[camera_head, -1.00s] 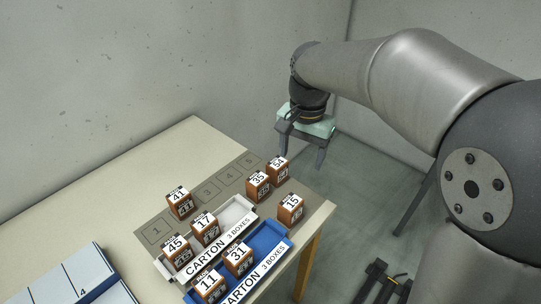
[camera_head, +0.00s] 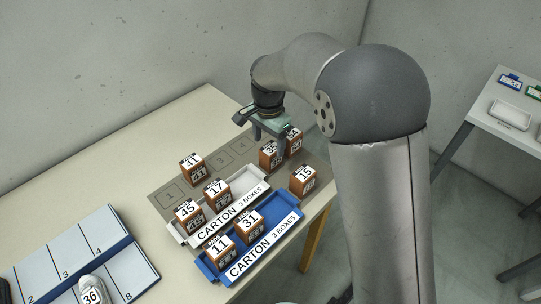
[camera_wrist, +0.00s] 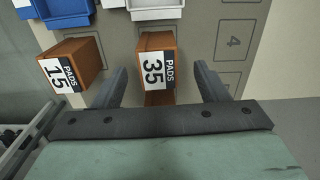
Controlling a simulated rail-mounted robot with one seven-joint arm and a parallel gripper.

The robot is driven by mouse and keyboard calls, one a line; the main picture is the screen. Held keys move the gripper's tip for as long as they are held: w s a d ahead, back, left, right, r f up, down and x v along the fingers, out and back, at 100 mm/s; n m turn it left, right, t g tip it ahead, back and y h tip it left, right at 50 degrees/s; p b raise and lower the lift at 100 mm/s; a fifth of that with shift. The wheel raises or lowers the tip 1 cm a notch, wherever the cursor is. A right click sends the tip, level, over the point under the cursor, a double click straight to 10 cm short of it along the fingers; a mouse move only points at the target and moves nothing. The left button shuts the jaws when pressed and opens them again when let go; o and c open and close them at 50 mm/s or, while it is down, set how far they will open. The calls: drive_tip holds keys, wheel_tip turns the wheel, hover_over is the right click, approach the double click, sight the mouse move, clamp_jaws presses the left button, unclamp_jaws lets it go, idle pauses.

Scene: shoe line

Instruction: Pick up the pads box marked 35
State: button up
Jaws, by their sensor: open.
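The pads box marked 35 (camera_head: 269,153) is a small brown box with a white label, standing on the grey mat near the far end of the table. In the wrist view the box marked 35 (camera_wrist: 157,62) lies ahead of and between my two fingers, its label readable. My gripper (camera_head: 257,132) is open and empty, just behind the box in the head view; the wrist view shows both fingers (camera_wrist: 160,85) apart on either side of it. I cannot tell the height gap.
The box marked 54 (camera_head: 293,140) stands close beside box 35. Box 15 (camera_head: 303,180) and box 41 (camera_head: 192,167) stand on the mat (camera_head: 205,160). A white carton (camera_head: 258,190) and a blue carton (camera_head: 287,222) hold several boxes.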

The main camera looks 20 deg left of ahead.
sight(271, 148)
drive_tip(key=shift+w+d+f+p, duration=0.1)
drive_tip(key=shift+f+p, duration=0.15)
drive_tip(key=shift+f, duration=1.15)
drive_tip(key=shift+w+d+f+p, duration=0.1)
drive_tip(key=shift+f+p, duration=0.1)
drive_tip(key=shift+f, duration=1.15)
drive_tip(key=c, duration=1.1)
